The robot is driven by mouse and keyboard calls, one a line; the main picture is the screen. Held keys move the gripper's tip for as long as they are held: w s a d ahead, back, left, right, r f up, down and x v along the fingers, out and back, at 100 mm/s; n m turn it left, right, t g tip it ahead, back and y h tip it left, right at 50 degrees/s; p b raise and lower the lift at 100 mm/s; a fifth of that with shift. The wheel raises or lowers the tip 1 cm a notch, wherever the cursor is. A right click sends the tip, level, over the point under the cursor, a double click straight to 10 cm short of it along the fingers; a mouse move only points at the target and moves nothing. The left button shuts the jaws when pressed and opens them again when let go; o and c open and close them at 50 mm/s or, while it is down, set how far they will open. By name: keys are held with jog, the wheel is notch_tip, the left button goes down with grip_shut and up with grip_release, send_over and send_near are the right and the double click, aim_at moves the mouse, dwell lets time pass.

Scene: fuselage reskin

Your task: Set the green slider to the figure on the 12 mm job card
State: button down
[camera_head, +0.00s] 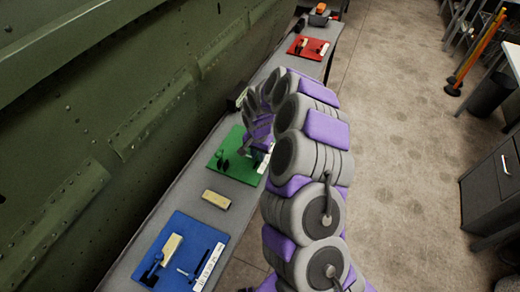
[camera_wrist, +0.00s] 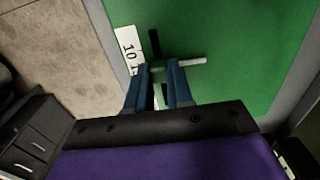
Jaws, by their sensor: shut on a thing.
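The green board (camera_head: 232,168) lies on the bench in the head view, partly hidden by my arm, and fills much of the wrist view (camera_wrist: 240,60). A white scale strip (camera_wrist: 128,48) with black figures, "10" among them, lies on its left in the wrist view. A dark rail (camera_wrist: 154,40) runs beside the strip. My gripper (camera_wrist: 160,70) has its blue fingers closed around the green slider (camera_wrist: 158,69), which is mostly hidden between them. A white bar (camera_wrist: 192,61) sticks out to the right at the fingertips. No job card figure is readable.
The blue board (camera_head: 205,232) is nearer on the bench, the red board (camera_head: 300,47) farther. A tan block or card (camera_head: 216,200) lies between the blue and green boards. The green fuselage wall (camera_head: 110,120) bounds the left. Open floor (camera_head: 400,150) lies right.

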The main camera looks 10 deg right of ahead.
aim_at(257, 156)
jog(key=shift+w+a+r, duration=0.1)
jog(key=shift+w, duration=0.05)
jog(key=c, duration=1)
grip_release()
notch_tip(257, 156, up, 17)
jog(key=p, duration=0.2)
jog(key=shift+a+r, duration=0.1)
jog(key=s+a+r+n, duration=0.1)
jog(key=s+r+n, duration=0.1)
jog(key=s+r, duration=0.45)
jog(key=s+a+r+n, duration=0.1)
jog(key=s+r+n, duration=0.25)
jog(key=s, duration=0.55)
jog(key=s+d+n+g, duration=0.1)
jog(key=s+d, duration=0.1)
jog(key=s, duration=1)
jog(key=s+d, duration=0.2)
jog(key=s, duration=1.1)
jog(key=shift+s+r+n+g, duration=0.15)
jog(key=shift+r+n+g, duration=0.15)
jog(key=shift+n+g, duration=0.1)
